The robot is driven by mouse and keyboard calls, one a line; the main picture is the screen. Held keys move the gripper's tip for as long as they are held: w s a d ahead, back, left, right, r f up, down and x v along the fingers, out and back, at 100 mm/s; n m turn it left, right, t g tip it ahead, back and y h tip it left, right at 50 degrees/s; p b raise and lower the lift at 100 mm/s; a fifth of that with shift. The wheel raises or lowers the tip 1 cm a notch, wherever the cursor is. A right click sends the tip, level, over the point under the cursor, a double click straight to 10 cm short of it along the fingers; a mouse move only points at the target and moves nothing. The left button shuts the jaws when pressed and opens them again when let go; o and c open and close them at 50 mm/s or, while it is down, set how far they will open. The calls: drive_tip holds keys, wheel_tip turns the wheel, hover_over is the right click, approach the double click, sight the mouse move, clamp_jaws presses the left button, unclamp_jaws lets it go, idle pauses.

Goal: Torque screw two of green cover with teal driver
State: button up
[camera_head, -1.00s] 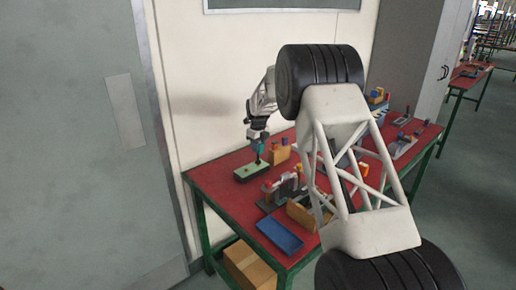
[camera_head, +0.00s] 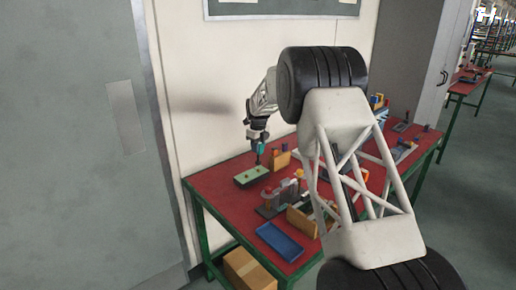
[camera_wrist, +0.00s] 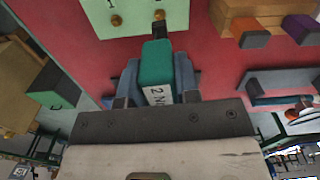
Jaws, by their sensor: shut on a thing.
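The green cover (camera_head: 250,175) lies flat near the left end of the red table. In the wrist view the pale green cover (camera_wrist: 122,14) shows at the top with two brass screws, one at left (camera_wrist: 117,20) and one at right (camera_wrist: 159,15). My gripper (camera_head: 259,140) is above the right side of the cover. It is shut on the teal driver (camera_wrist: 157,66), which has a white label and points down. The driver (camera_head: 260,149) is upright in the head view. Its tip is too small to tell whether it touches a screw.
A yellow-orange block (camera_head: 281,160) stands just right of the cover. Grey fixtures (camera_head: 283,194), a wooden box (camera_head: 303,219) and a blue tray (camera_head: 280,240) are nearer the front. The red table (camera_head: 222,190) is bare left of the fixtures.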

drive_tip(key=shift+r+n, duration=0.1)
drive_tip(key=shift+n, duration=0.2)
drive_tip(key=n, duration=0.5)
drive_tip(key=shift+r, duration=0.25)
drive_tip(key=n, duration=0.5)
drive_tip(key=shift+r, duration=0.3)
drive_tip(key=n, duration=0.5)
drive_tip(key=shift+r, duration=0.25)
drive_tip(key=n, duration=0.6)
drive_tip(key=shift+r, duration=0.25)
drive_tip(key=shift+f, duration=2)
drive_tip(key=shift+f, duration=0.85)
